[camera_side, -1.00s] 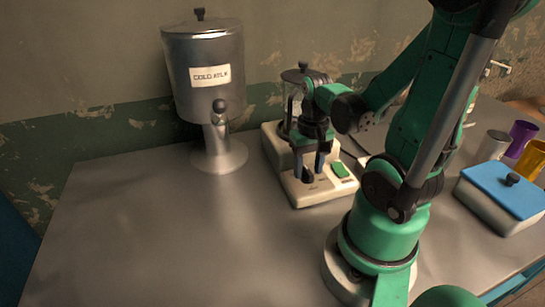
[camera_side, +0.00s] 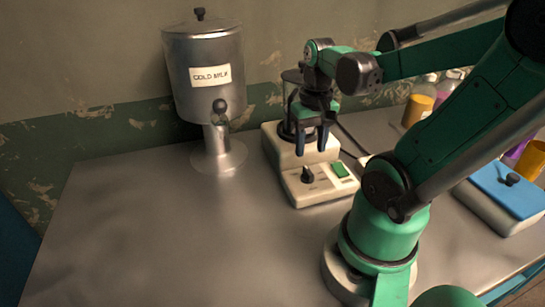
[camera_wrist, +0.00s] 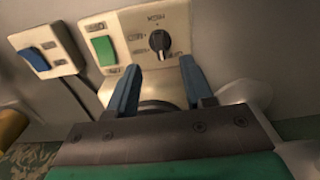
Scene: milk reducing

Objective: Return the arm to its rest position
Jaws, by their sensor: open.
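My gripper (camera_side: 311,142) is open and empty, its two blue-grey fingers pointing down. It hangs above and in front of the white hot plate (camera_side: 318,186), over its black dial (camera_side: 307,175) and green switch (camera_side: 340,169). A lidded glass vessel (camera_side: 292,88) on the hot plate is partly hidden behind the gripper. In the wrist view the gripper (camera_wrist: 163,90) shows with its fingers apart, with the dial (camera_wrist: 159,41) and green switch (camera_wrist: 104,50) beyond them. The dial points near one of its printed marks, too small to read surely.
A steel "COLD MILK" dispenser (camera_side: 203,75) stands at the left back. Bottles and a yellow cup (camera_side: 417,108) stand behind my arm. The left of the table (camera_side: 150,230) is clear.

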